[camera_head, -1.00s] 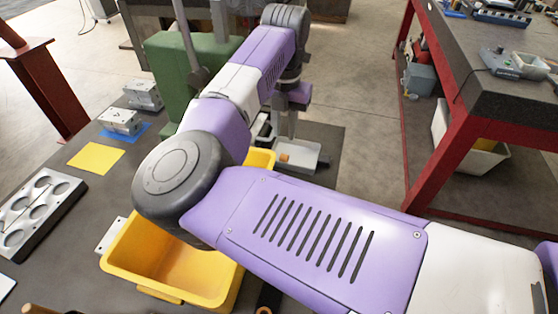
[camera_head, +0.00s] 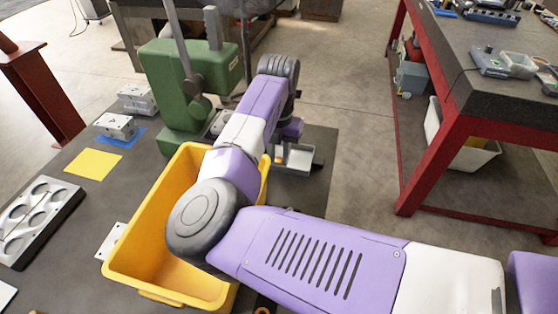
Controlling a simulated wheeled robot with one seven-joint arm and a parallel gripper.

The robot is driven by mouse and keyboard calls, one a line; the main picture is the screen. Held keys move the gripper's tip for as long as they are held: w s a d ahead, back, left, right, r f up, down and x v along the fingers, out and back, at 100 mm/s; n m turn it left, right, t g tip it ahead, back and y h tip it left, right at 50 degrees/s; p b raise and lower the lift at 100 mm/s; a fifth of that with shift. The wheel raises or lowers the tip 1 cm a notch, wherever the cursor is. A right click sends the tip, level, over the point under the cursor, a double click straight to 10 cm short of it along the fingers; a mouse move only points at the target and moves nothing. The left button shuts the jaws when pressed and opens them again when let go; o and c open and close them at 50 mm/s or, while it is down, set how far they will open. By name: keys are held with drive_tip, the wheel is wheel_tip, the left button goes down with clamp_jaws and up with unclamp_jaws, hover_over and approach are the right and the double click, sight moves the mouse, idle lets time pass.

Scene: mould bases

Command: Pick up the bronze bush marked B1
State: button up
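A small grey tray (camera_head: 316,161) stands on the bench beyond my arm. A small orange-brown piece (camera_head: 279,160) shows at its left side; it may be a bronze bush, but no B1 mark is readable. My gripper (camera_head: 281,148) hangs under my wrist at the tray's left part, close to this piece. The fingers are mostly hidden and small, so I cannot tell whether they are open or touching it. Another orange ring (camera_head: 262,311) is partly visible at the bottom edge, cut off by the frame.
A yellow bin (camera_head: 150,220) stands left of and under my arm. A green press (camera_head: 180,75) is behind it. Metal blocks (camera_head: 116,126), a yellow sheet (camera_head: 93,163) and a plate with round pockets (camera_head: 35,215) lie left. A red-framed bench (camera_head: 430,165) stands right.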

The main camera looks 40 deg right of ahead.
clamp_jaws()
drive_tip(key=shift+r, duration=0.1)
